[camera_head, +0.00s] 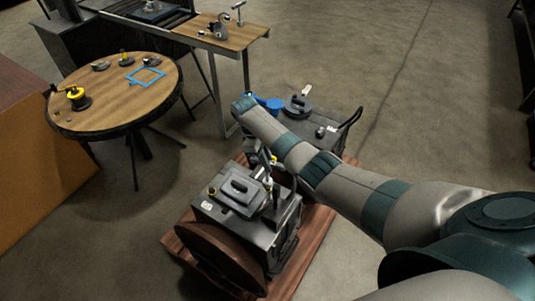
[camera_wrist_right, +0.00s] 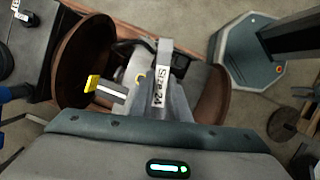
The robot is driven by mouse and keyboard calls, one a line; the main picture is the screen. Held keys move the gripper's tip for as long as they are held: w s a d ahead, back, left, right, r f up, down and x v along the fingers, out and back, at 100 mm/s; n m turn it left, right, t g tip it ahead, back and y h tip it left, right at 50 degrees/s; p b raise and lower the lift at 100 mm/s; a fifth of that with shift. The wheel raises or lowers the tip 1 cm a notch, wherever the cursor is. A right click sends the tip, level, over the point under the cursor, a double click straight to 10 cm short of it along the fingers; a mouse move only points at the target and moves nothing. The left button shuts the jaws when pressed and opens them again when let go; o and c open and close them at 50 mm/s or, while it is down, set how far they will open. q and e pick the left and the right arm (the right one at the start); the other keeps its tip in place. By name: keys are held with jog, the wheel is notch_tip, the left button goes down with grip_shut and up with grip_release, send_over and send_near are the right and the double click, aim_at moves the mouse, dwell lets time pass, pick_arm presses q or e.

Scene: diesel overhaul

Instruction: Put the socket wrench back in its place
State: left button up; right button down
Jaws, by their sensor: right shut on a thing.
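My right gripper (camera_head: 262,164) is above the grey engine block, at the end of the arm that comes in from the right. It is shut on a grey tool that carries a "Size 24" label, which I take to be the socket wrench (camera_wrist_right: 161,88). In the right wrist view the wrench stands out from the hand in the middle of the picture. A yellow-tipped part (camera_wrist_right: 93,83) shows beside it. In the head view the arm and hand hide most of the wrench; I cannot tell whether it touches the engine. My left gripper is not in view.
The engine block (camera_head: 236,204) with a brown disc (camera_head: 225,262) rests on a wooden pallet (camera_head: 310,245). A dark unit (camera_head: 317,165) with a black handle stands behind. A round table (camera_head: 105,112) holds small parts and a blue frame (camera_head: 147,76). A workbench (camera_head: 225,35) stands farther back.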

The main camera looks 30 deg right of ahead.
jog(key=shift+s+a, duration=0.35)
jog(key=shift+s, duration=0.45)
